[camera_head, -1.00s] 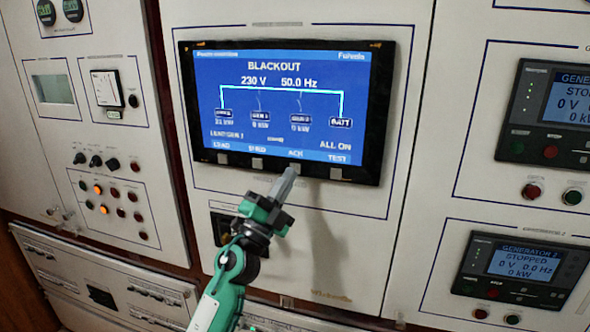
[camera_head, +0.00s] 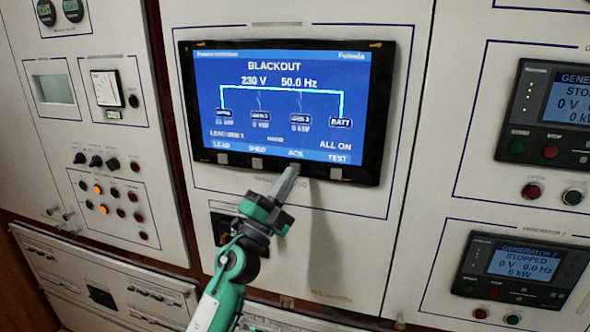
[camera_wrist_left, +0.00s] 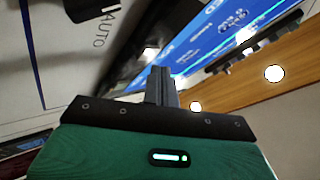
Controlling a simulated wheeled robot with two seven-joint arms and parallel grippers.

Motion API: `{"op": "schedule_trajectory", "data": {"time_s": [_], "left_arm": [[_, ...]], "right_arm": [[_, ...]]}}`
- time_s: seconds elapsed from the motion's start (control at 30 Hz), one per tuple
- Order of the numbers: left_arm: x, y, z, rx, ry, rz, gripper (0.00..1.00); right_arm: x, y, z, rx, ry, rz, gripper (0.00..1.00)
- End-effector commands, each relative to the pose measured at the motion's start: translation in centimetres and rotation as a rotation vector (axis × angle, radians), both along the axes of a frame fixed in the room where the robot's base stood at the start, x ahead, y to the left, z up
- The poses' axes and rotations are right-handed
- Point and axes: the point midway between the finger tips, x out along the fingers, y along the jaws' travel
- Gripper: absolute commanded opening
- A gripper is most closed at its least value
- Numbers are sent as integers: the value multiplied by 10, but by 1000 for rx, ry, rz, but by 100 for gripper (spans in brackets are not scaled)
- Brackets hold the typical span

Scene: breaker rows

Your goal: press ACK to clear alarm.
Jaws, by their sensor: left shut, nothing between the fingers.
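The display panel (camera_head: 290,110) in the head view reads BLACKOUT, 230 V, 50.0 Hz. Its bottom row of labels is LEAD, SHED, ACK and TEST, with a grey button under each. The ACK label (camera_head: 296,154) is visible, and its button is mostly hidden behind my fingertips. My left gripper (camera_head: 289,174) is shut and empty, its tips at the ACK button on the lower bezel. I cannot tell whether they touch it. In the left wrist view the shut fingers (camera_wrist_left: 160,82) point toward the lower edge of the blue screen (camera_wrist_left: 225,38). My right gripper is not in view.
The TEST button (camera_head: 336,173) is close right of my fingertips, and the SHED button (camera_head: 257,164) is to the left. A left panel holds knobs and lit orange lamps (camera_head: 98,190). Generator controllers (camera_head: 522,275) stand at the right.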

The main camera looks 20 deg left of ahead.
Motion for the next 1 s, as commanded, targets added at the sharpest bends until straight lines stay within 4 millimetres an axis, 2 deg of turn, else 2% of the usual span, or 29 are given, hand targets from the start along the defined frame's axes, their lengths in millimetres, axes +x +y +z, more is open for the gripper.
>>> {"op": "schedule_trajectory", "data": {"time_s": [0.2,1.0], "left_arm": [[7,0,0,1,0,1,0],[12,1,0,1,0,-1,0]], "right_arm": [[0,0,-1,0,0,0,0],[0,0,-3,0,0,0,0]]}}
